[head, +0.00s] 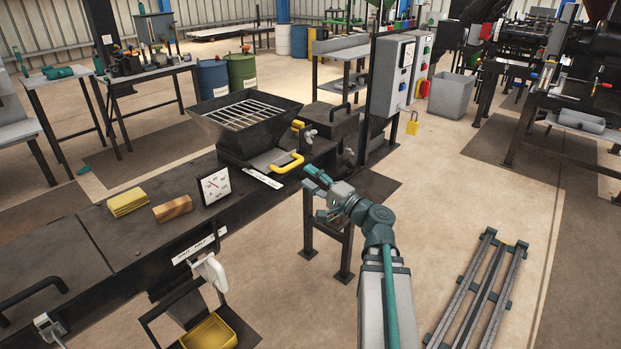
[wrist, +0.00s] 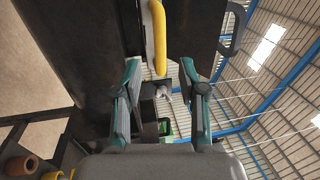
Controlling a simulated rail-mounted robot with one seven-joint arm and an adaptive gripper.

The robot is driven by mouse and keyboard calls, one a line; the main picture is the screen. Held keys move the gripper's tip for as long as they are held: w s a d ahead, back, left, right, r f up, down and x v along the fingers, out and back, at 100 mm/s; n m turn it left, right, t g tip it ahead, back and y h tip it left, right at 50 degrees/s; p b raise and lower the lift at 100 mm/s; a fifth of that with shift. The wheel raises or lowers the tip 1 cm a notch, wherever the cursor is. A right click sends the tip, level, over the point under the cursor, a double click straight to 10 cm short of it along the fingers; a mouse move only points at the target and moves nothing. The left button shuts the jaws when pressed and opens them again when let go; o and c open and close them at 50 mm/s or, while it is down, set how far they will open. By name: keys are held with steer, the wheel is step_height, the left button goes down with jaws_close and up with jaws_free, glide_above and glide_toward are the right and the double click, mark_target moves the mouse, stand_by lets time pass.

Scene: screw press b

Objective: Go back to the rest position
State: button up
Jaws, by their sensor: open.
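My gripper (head: 309,178) is open and empty at the front right end of the dark bench, in the head view. It is just right of and below the yellow handle (head: 287,163), which sticks out from the base of the hopper. In the wrist view the two fingers of my gripper (wrist: 160,78) are spread apart, with nothing held between them. The yellow handle (wrist: 158,42) shows beyond the fingertips there. The gripper looks apart from the handle, but the exact gap is hard to tell.
A hopper with a grate (head: 245,115) stands on the dark bench (head: 100,225). A dial gauge (head: 215,186), yellow block (head: 127,202) and wooden block (head: 173,208) sit there too. A control cabinet (head: 391,75) stands behind. A rail frame (head: 480,291) lies at right; floor beside it is clear.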

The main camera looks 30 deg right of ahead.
steer(key=shift+a+f, duration=0.1)
steer(key=s+a+f+n+g+h+p, duration=0.15)
steer(key=s+a+f+g, duration=0.3)
steer(key=f, duration=0.75)
steer(key=s+a+f+n+g, duration=0.3)
steer(key=f+g, duration=0.2)
steer(key=f, duration=0.6)
steer(key=s+a+f+n+g+p, duration=0.1)
steer(key=s+a+f+n+g, duration=0.3)
steer(key=f, duration=0.8)
steer(key=s+a+f+n+g+h+p, duration=0.1)
steer(key=s+f+g, duration=0.3)
steer(key=s, duration=0.6)
steer(key=s+a+f+n+g+h+p, duration=0.2)
steer(key=s+f, duration=0.5)
steer(key=s, duration=0.4)
steer(key=s+a+f+n+g+h+p, duration=0.2)
steer(key=s+a+f+g, duration=0.3)
steer(key=s, duration=0.5)
steer(key=shift+s+f+g+h+p, duration=0.25)
steer(key=shift+s+g+h+p, duration=0.2)
steer(key=shift+p, duration=0.2)
